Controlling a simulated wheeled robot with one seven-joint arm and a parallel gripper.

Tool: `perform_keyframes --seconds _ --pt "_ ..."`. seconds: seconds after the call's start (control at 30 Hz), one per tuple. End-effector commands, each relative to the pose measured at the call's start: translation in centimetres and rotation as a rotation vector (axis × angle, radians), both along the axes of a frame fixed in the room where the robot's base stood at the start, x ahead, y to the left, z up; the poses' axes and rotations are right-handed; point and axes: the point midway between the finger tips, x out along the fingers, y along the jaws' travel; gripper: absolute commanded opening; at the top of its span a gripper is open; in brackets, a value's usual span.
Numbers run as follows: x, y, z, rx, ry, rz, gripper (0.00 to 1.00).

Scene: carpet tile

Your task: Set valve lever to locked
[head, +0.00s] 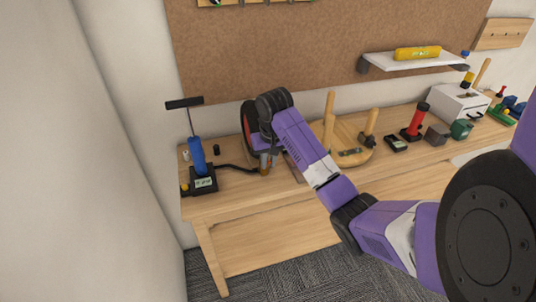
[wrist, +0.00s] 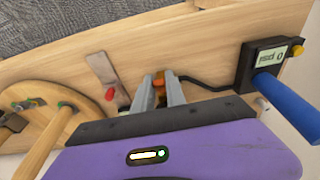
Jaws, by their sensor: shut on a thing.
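The small orange-brown valve piece (wrist: 159,84) sits at the end of a black hose in the wrist view, between my fingertips. My gripper (wrist: 166,92) is shut on it, apparently on its lever; the fingers hide most of it, so I cannot tell the lever's angle. The hose runs to a blue pump (head: 197,157) with a gauge (head: 204,183) at left; the gauge shows again in the wrist view (wrist: 271,60).
The wooden bench (head: 235,207) also holds a round board with pegs (head: 352,157), a red-and-black tool (head: 415,122) and a white box (head: 460,103) to the right. A grey metal strip (wrist: 105,72) and a red knob (wrist: 109,94) lie near my fingers. The front bench edge is clear.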

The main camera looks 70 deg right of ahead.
Motion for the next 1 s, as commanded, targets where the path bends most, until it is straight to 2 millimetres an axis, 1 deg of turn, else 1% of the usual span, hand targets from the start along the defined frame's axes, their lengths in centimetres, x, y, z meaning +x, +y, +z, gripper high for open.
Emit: perform_keyframes --seconds 0.03,0.37,0.7,1.0 --pt "-0.1 0.4 0.1 -0.013 -0.016 -0.001 0.0" --pt "-0.6 0.7 -1.2 -0.158 -0.137 -0.002 0.0" --pt "-1.0 1.1 -3.2 -0.384 -0.327 -0.001 0.0" --pt "-1.1 1.1 -4.2 -0.552 -0.468 0.0 0.0"
